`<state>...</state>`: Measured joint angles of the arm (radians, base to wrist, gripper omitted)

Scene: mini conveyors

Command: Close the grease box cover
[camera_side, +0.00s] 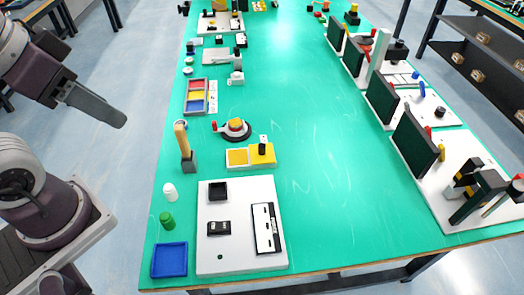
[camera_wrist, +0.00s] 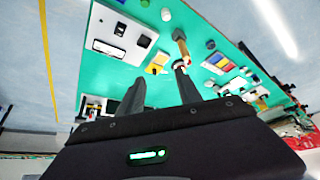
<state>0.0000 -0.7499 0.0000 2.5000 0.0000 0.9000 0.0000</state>
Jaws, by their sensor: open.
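A low box (camera_side: 238,158), which I take for the grease box, stands on the green table left of centre. Its left part shows a flat yellow surface inside a pale rim. In the wrist view the yellow box (camera_wrist: 157,66) shows small beyond my fingertips, partly hidden. My gripper (camera_side: 118,118) hangs in the air off the table's left edge, well apart from the box. In the wrist view its two fingers (camera_wrist: 160,84) are spread with nothing between them.
A wooden-handled tool stands upright in a grey holder (camera_side: 189,162) left of the box. A round dark device (camera_side: 234,130) sits behind it. A white board (camera_side: 240,255) and blue tray (camera_side: 169,260) lie in front. The table's middle (camera_side: 330,160) is clear.

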